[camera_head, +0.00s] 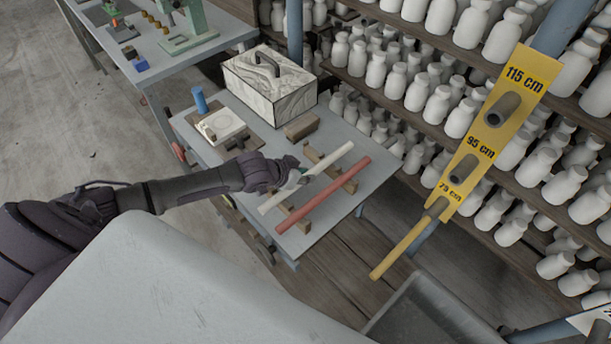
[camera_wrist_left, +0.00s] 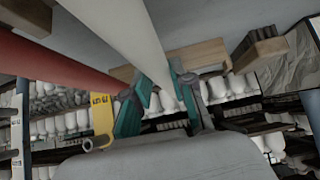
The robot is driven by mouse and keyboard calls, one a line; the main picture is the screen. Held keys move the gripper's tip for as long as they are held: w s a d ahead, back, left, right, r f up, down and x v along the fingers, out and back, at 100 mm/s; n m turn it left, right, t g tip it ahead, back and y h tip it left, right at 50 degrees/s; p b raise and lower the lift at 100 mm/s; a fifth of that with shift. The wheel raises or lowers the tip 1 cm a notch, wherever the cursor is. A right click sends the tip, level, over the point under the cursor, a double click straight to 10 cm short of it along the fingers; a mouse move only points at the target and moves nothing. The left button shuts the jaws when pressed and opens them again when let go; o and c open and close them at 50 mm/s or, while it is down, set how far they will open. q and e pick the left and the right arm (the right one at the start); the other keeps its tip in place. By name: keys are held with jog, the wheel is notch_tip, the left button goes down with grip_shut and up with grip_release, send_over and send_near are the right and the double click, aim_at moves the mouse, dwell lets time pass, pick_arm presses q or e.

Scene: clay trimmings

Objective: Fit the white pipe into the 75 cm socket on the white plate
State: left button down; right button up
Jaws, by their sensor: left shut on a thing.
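The white pipe (camera_head: 327,165) lies slanted across wooden rests on the grey table. My left gripper (camera_head: 296,182) is at the pipe's near half, shut on it. In the left wrist view the white pipe (camera_wrist_left: 125,30) runs between the teal fingertips (camera_wrist_left: 158,95). A white plate (camera_head: 600,322) shows only in part at the bottom right corner; its 75 cm socket cannot be made out. My right gripper is not in view.
A red pipe (camera_head: 325,195) lies parallel, close beside the white one. A yellow plate (camera_head: 504,100) has several labelled sockets; a yellow pipe (camera_head: 405,247) sticks out of its lowest. A marbled box (camera_head: 270,85) stands behind. Shelves of white bottles (camera_head: 440,95) fill the right. A grey bin (camera_head: 425,315) stands below.

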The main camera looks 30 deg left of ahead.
pick_arm(q)
jog(key=r, duration=0.2)
jog(key=d+r+b, duration=0.1)
jog(key=r, duration=0.1)
jog(key=d+r+b, duration=0.2)
jog(key=d+r, duration=0.5)
jog(key=d, duration=0.4)
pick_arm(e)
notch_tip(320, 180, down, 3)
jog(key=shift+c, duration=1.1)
pick_arm(q)
jog(key=s+a+r+n+y, duration=0.3)
jog(key=s+a+r, duration=0.1)
jog(key=s+r, duration=0.3)
notch_tip(320, 180, up, 2)
jog(key=shift+s+a+r+n, duration=0.15)
jog(key=shift+s+r+n, duration=0.1)
jog(key=shift+n, duration=0.15)
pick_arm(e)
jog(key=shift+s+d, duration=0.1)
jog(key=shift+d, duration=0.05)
